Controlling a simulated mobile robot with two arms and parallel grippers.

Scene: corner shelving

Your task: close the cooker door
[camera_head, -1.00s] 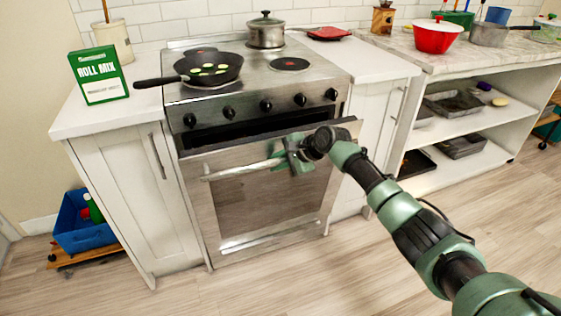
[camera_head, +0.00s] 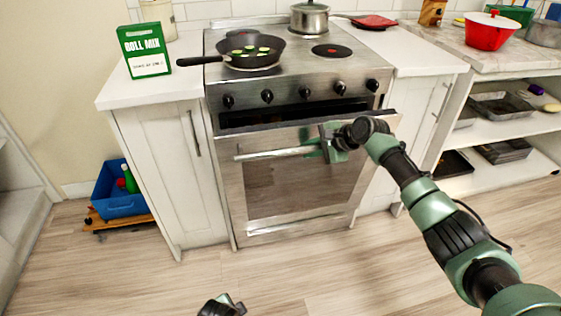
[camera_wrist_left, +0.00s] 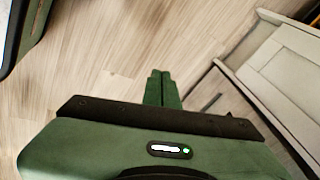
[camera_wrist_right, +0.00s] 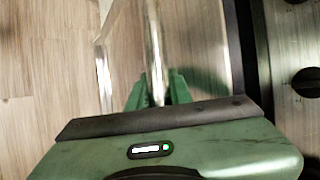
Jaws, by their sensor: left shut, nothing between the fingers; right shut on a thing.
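The cooker door (camera_head: 290,192) is steel with a dark window. Its top edge stands a little out from the cooker (camera_head: 300,92), with a dark gap above it, so it is slightly ajar. My right gripper (camera_head: 316,149) is shut on the door handle (camera_head: 270,154), near the handle's right part. The right wrist view shows the handle bar (camera_wrist_right: 153,50) between the green fingers. My left gripper (camera_wrist_left: 162,88) is shut and empty over the wooden floor in the left wrist view. Only a bit of the left arm's end (camera_head: 222,306) shows at the bottom of the head view.
A pan (camera_head: 250,52) and a pot (camera_head: 309,17) stand on the hob. A green box (camera_head: 145,50) is on the left counter. The floor in front of the cooker is clear.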

